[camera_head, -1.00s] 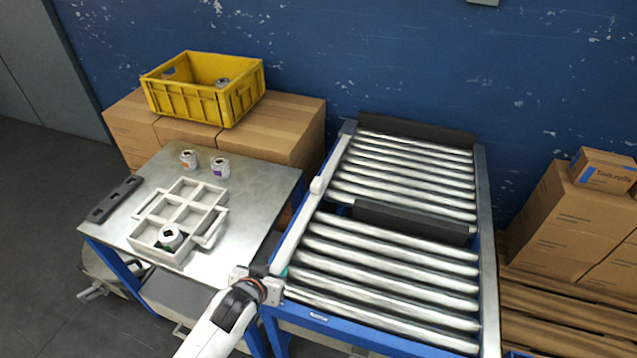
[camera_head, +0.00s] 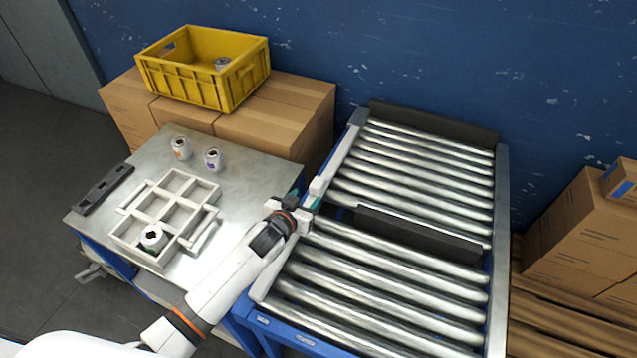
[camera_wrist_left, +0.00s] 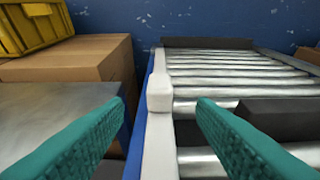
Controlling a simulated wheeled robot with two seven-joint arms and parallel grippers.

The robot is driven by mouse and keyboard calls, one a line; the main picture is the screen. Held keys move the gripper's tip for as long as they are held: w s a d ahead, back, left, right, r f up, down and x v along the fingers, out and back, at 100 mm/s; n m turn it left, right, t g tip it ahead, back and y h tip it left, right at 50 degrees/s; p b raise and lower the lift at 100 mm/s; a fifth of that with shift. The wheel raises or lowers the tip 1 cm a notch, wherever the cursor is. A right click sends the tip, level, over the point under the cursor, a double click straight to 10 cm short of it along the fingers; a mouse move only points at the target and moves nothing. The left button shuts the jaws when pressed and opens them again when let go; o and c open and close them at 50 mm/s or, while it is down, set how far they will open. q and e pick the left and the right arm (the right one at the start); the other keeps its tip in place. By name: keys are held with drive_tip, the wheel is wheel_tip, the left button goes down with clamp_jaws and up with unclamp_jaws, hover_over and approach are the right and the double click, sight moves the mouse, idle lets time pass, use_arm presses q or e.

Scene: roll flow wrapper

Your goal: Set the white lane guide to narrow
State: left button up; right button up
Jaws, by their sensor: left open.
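The white lane guide (camera_head: 340,160) is a long pale rail along the left side of the roller conveyor. A raised white block (camera_head: 318,187) stands on it near mid-length. In the left wrist view the block (camera_wrist_left: 160,93) shows in the middle, with the rail (camera_wrist_left: 160,150) running toward me below it. My left gripper (camera_head: 303,201) is open at the conveyor's left side, just on the near side of the block. In the left wrist view its teal fingers (camera_wrist_left: 161,106) lie left and right of the rail, apart from it. My right gripper is not in view.
Dark plates (camera_head: 420,235) cross the conveyor at its middle and far end. A metal table (camera_head: 240,175) at left holds a white divided tray (camera_head: 125,240), cans and a dark bar (camera_head: 103,190). A yellow crate (camera_head: 190,85) sits on cartons behind. More cartons (camera_head: 580,230) stand at right.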

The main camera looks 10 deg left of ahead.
sight(313, 189)
use_arm(q)
drive_tip(key=x, duration=0.4)
drive_tip(key=shift+b, duration=0.3)
drive_tip(key=b+x, duration=0.1)
drive_tip(key=x, duration=0.3)
drive_tip(key=shift+f, duration=0.1)
drive_tip(key=shift+w+d+f, duration=0.15)
drive_tip(key=shift+w+f, duration=0.05)
drive_tip(key=shift+w, duration=0.45)
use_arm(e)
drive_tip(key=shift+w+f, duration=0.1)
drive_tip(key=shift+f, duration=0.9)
use_arm(q)
drive_tip(key=shift+c, duration=0.3)
